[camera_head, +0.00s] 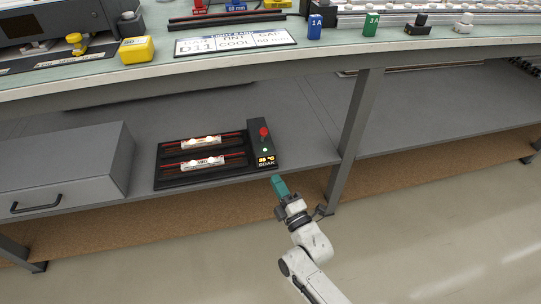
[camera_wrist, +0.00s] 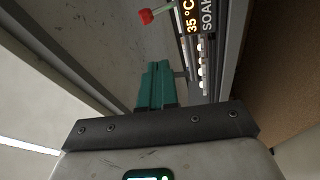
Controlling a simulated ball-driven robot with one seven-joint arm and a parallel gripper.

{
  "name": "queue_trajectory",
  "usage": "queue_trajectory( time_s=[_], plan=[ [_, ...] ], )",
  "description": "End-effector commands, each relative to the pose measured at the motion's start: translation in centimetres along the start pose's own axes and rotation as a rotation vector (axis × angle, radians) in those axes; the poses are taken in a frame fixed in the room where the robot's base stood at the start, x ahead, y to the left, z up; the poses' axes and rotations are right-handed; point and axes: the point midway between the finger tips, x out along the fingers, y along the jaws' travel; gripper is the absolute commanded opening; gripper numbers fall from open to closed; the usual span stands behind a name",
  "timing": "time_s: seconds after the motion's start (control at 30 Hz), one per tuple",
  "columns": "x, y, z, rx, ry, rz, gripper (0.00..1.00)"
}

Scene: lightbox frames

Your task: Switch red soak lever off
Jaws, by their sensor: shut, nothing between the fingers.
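The red soak lever (camera_head: 264,132) stands up from the black soak unit (camera_head: 258,155) on the lower shelf. The unit shows a lit green dot and a display reading 35 °C above the word SOAK. In the wrist view the lever's red knob (camera_wrist: 146,16) is at the top, on a pale stem, beside the SOAK panel (camera_wrist: 191,20). My gripper (camera_head: 278,181) has teal fingers and is just in front of the shelf edge, below the unit. In the wrist view my gripper (camera_wrist: 156,82) is shut and empty, apart from the red knob.
A black tray (camera_head: 160,184) with red rails and white pieces sits left of the soak unit. A grey drawer box (camera_head: 70,165) is farther left. A table leg (camera_head: 353,140) stands to the right. The worktop (camera_head: 130,78) overhangs the shelf.

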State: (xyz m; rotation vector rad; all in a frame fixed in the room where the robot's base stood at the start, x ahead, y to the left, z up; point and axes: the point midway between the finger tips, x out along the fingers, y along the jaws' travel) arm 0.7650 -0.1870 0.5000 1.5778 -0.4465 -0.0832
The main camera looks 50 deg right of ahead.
Motion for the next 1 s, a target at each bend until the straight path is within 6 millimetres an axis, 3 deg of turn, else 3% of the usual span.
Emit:
queue_trajectory(
  time_s=[0.03,0.23,0.7,0.87,1.0],
  plan=[
    [-0.3,-1.0,0.6,-0.036,-0.016,0.038,0.0],
    [-1.0,-1.1,1.9,-0.138,-0.067,0.138,0.0],
    [-0.9,-0.8,2.0,-0.157,-0.076,0.158,0.0],
    [0.4,-0.7,2.1,-0.156,-0.076,0.16,0.0],
    [2.8,-0.3,2.3,-0.157,-0.076,0.162,0.0]
  ],
)
